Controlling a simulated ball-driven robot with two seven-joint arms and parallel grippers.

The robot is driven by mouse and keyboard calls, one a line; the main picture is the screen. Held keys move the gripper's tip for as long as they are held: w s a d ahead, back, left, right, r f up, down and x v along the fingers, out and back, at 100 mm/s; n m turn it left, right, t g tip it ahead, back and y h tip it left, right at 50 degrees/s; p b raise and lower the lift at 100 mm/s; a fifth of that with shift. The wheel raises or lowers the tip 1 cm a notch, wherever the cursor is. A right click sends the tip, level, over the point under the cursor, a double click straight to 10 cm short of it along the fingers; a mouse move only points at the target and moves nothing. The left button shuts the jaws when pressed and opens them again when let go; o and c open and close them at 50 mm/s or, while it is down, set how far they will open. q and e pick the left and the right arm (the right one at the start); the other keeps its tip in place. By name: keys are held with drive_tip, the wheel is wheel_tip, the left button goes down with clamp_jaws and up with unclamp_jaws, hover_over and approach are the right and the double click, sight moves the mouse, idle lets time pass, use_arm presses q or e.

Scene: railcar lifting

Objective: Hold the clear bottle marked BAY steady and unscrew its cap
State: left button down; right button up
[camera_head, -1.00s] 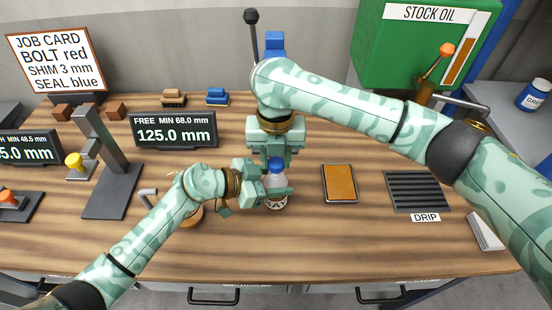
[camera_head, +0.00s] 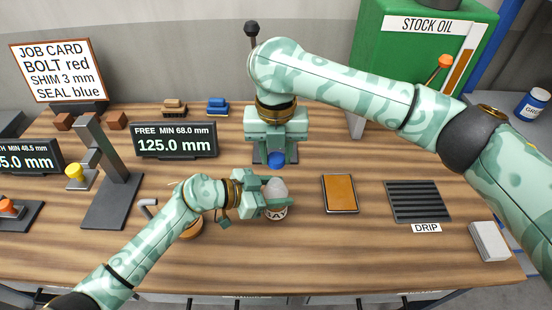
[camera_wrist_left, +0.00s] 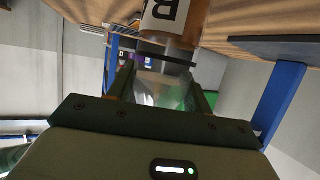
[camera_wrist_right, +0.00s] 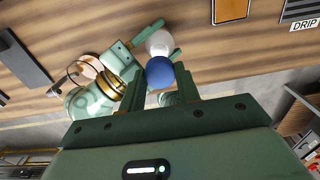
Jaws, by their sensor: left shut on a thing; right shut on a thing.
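The clear bottle marked BAY (camera_head: 275,211) stands upright on the bench, its top uncapped. My left gripper (camera_head: 278,194) is shut around its upper body from the left. The blue cap (camera_head: 277,159) is off the bottle and held in my right gripper (camera_head: 275,155), above and behind the bottle in the head view. The right wrist view shows the cap (camera_wrist_right: 160,72) between the fingers, with the clear bottle top (camera_wrist_right: 160,42) beyond it. Part of the BAY label is hidden by the left fingers.
An orange-topped tray (camera_head: 340,194) and the DRIP grate (camera_head: 418,202) lie to the right. A grey stand (camera_head: 112,180) and the 125.0 mm display (camera_head: 175,140) are to the left. A hook-handled item (camera_head: 148,209) sits beside my left wrist. The front bench is clear.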

use_arm(q)
drive_tip(key=c, duration=0.6)
unclamp_jaws()
drive_tip(key=shift+o, duration=0.2)
